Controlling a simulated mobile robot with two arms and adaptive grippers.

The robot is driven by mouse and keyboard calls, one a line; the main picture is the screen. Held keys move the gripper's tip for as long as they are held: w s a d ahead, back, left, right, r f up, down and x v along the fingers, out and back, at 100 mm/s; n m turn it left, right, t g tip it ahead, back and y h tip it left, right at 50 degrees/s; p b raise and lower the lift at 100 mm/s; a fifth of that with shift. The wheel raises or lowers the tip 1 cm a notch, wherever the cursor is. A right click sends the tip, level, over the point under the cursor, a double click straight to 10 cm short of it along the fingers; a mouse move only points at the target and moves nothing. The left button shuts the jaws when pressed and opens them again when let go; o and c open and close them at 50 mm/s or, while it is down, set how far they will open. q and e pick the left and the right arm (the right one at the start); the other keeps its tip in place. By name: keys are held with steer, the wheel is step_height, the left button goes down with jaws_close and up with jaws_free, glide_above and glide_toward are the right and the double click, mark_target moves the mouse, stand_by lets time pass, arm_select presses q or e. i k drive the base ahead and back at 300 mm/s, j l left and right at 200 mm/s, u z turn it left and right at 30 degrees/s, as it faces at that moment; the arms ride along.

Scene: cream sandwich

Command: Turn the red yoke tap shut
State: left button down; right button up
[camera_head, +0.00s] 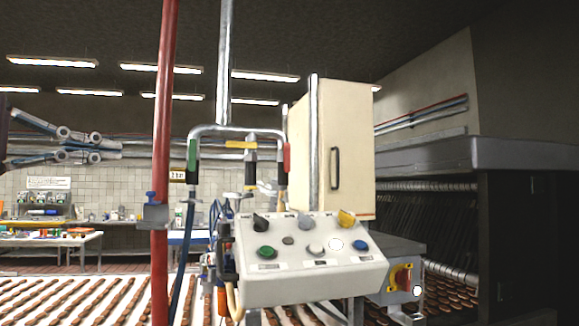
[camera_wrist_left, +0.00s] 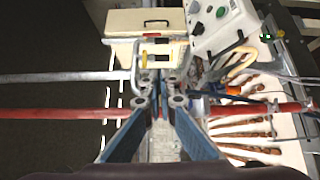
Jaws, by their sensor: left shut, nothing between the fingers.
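The red yoke tap (camera_head: 287,158) is a red lever on the right leg of a grey pipe yoke (camera_head: 222,129) in the head view. It hangs roughly upright along its leg. A green lever (camera_head: 192,160) is on the left leg and a yellow lever (camera_head: 241,144) lies level in the middle. My left gripper (camera_head: 117,150) is at the left, apart from the yoke, pointing right, shut and empty. In the left wrist view its fingers (camera_wrist_left: 162,84) are together, and the yoke pipe (camera_wrist_left: 137,80) lies beyond them. My right gripper is not in view.
A thick red pipe (camera_head: 163,190) stands between my left gripper and the yoke in the head view. A control panel (camera_head: 310,288) with knobs is below right, and a cream cabinet (camera_head: 350,120) is behind. Rows of biscuits (camera_head: 75,298) lie on the conveyor below.

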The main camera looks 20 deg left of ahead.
mark_target(287, 147)
steer(key=i+l, duration=0.2)
steer(key=i, duration=0.3)
steer(key=i+l, duration=0.15)
steer(key=i, duration=0.35)
